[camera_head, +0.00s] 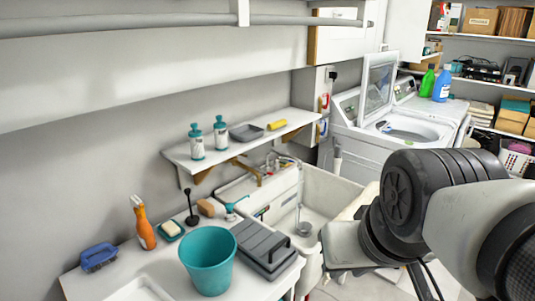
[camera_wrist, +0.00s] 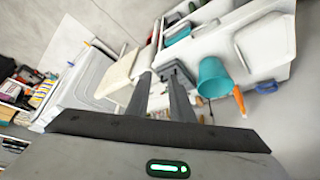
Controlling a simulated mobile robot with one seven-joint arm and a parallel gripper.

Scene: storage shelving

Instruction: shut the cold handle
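A small blue-and-white fitting (camera_head: 323,127), which looks like the cold handle, is on the wall panel left of the washer in the head view. A red-and-white fitting (camera_head: 324,101) sits just above it. Both are too small for me to tell how they are turned. My gripper (camera_wrist: 160,74) is open and empty in the wrist view, its two dark fingers apart. It is in the air in front of the sink, away from the fittings. I cannot make out the fittings in the wrist view.
A deep white sink (camera_head: 345,190) stands below the fittings. A wall shelf (camera_head: 225,155) holds bottles and a tray to its left.

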